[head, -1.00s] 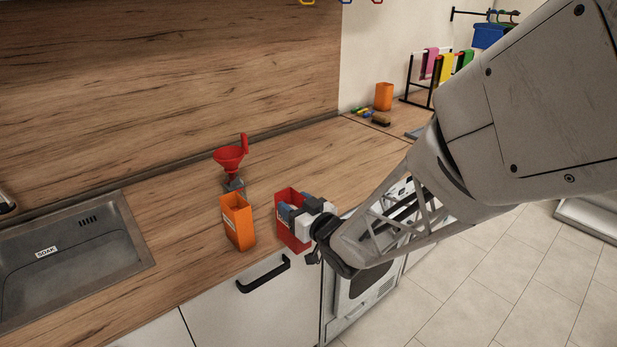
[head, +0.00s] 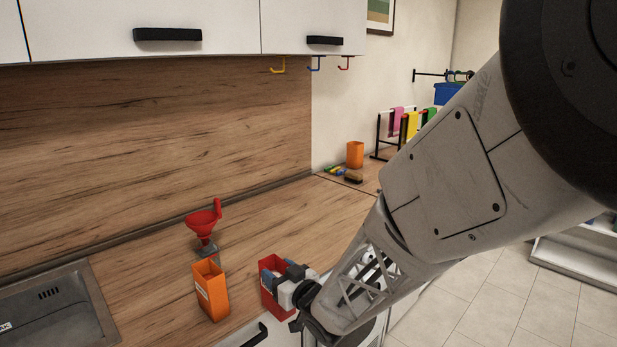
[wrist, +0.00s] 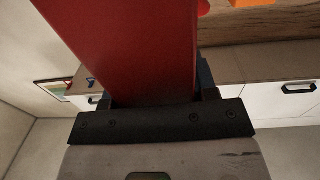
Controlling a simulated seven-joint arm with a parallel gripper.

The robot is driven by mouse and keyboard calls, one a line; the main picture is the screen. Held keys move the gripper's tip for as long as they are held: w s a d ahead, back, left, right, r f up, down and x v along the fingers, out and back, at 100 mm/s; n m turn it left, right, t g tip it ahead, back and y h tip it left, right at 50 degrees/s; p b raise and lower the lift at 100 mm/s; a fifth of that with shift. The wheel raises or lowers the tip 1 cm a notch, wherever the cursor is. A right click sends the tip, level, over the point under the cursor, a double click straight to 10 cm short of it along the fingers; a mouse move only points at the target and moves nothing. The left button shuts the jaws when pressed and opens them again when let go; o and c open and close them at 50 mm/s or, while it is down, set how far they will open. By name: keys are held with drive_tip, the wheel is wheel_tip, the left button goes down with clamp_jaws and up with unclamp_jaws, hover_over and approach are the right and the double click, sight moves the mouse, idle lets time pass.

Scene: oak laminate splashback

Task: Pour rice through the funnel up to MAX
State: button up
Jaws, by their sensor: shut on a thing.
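A red funnel (head: 203,222) sits on a small grey vessel (head: 207,249) on the wooden worktop. Its contents and any MAX mark are too small to tell. My gripper (head: 288,276) is shut on a red open-topped box (head: 269,290), to the right of the orange one near the worktop's front edge. The red box fills much of the wrist view (wrist: 135,45), between the fingers. I cannot tell whether it is clear of the worktop. No rice is visible.
A sink (head: 60,310) is at the lower left. Wall cupboards (head: 190,28) and coloured hooks (head: 315,63) are above. An orange container (head: 355,154), a brush (head: 353,179) and a cloth rack (head: 400,130) stand at the far right. The worktop behind the red box is clear.

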drive_tip(key=w+d+f+m+t+h, duration=0.1)
drive_tip(key=w+d+f+m+h, duration=0.15)
drive_tip(key=w+d+f, duration=0.65)
drive_tip(key=w+d+f+m+t+h, duration=0.3)
drive_tip(key=d+f, duration=0.5)
drive_tip(key=f, duration=0.6)
drive_tip(key=w+d+f+m+h, duration=0.1)
drive_tip(key=w+d+f+h, duration=0.3)
drive_tip(key=w+d+f, duration=0.5)
drive_tip(key=s+d+f+m+h, duration=0.1)
drive_tip(key=d+f, duration=0.2)
drive_tip(key=f, duration=0.4)
drive_tip(key=s+d+f+m+h, duration=0.1)
drive_tip(key=s+d+f, duration=0.1)
drive_tip(key=f, duration=0.6)
drive_tip(key=shift+s+d+f+t, duration=0.2)
drive_tip(key=shift+d+t, duration=0.1)
drive_tip(key=shift+d, duration=0.55)
drive_tip(key=shift+r+h, duration=0.1)
drive_tip(key=shift+h, duration=0.15)
